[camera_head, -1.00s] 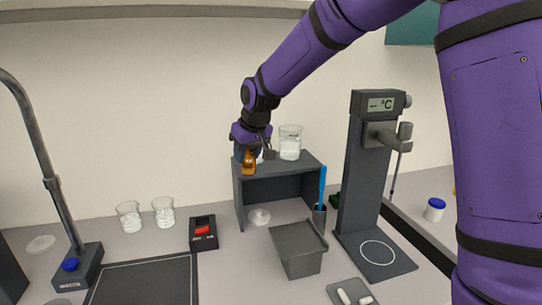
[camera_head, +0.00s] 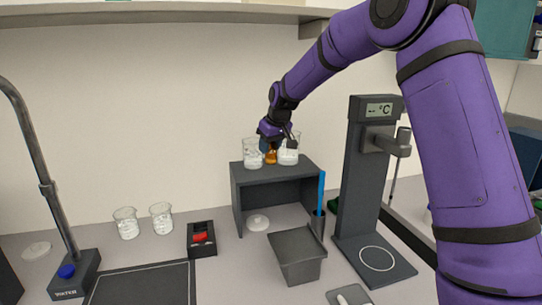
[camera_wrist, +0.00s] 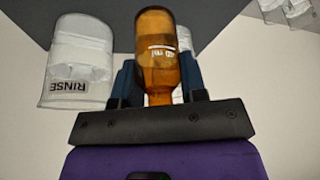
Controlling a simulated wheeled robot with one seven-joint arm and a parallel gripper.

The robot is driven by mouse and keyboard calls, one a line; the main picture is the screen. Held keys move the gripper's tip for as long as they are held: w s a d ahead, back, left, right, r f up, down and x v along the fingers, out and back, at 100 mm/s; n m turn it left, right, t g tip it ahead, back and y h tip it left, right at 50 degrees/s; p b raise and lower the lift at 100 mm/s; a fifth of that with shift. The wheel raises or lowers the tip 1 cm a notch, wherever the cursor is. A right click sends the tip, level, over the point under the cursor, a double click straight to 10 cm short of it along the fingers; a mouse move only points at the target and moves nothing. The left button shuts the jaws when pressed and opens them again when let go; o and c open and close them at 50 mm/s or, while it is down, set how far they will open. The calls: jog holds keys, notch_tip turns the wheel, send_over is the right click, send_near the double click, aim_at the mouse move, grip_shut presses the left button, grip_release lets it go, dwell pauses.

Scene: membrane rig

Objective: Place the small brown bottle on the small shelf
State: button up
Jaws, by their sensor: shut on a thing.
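The small brown bottle (camera_head: 271,156) is amber glass and is held in my gripper (camera_head: 270,146), over the top of the small dark grey shelf (camera_head: 262,176). In the wrist view the bottle (camera_wrist: 157,60) sits between the two dark blue fingers of my gripper (camera_wrist: 160,82), which are shut on it. The bottle is between two glass beakers in the head view. Whether its base touches the shelf top I cannot tell.
A beaker (camera_head: 252,153) stands on the shelf top left of the bottle, and another beaker (camera_head: 288,153) stands right of it, both close. The tall grey stand (camera_head: 363,190) with a °C display rises right of the shelf. A grey bin (camera_head: 298,262) stands in front.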

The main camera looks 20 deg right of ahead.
aim_at(271, 155)
jog(key=shift+w+d+f, duration=0.15)
jog(key=shift+f, duration=0.75)
jog(key=shift+w+d+f, duration=0.15)
jog(key=shift+f, duration=0.75)
jog(key=shift+f, duration=0.1)
jog(key=o, duration=0.9)
jog(key=shift+o, duration=0.2)
jog(key=v, duration=1.2)
jog(key=s+d+r+m+t+h, duration=0.15)
jog(key=s+r, duration=0.25)
jog(key=s, duration=1.2)
jog(key=s+d+r+m+g, duration=0.1)
jog(key=s+d+r+m, duration=0.15)
jog(key=s, duration=1.45)
jog(key=s+d+f, duration=0.1)
jog(key=s+f, duration=0.3)
jog(key=s, duration=0.7)
jog(key=shift+s+m+t, duration=0.3)
jog(key=shift+t, duration=0.05)
